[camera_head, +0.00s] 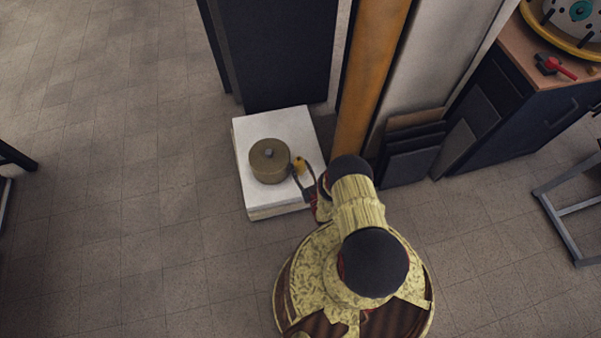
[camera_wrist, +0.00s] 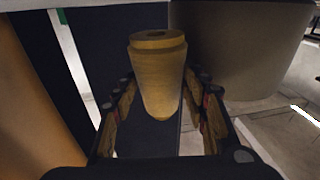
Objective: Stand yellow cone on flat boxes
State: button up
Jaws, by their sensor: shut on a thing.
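The yellow cone (camera_head: 299,164) is small in the head view, over the right part of the white flat boxes (camera_head: 310,128). In the wrist view the yellow cone (camera_wrist: 158,75) stands between my fingers, its wide end up and its narrow end towards my palm. My gripper (camera_head: 301,178) is shut on the cone; it also shows in the wrist view (camera_wrist: 160,95). I cannot tell whether the cone touches the boxes.
An orange post (camera_head: 368,75) and a dark cabinet (camera_head: 288,50) rise behind.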

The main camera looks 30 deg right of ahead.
aim_at(301, 174)
jog(key=shift+f+b, duration=0.65)
jog(key=shift+f, duration=0.9)
jog(key=shift+f, duration=0.15)
jog(key=o, duration=1.3)
jog(key=shift+s+a, duration=0.1)
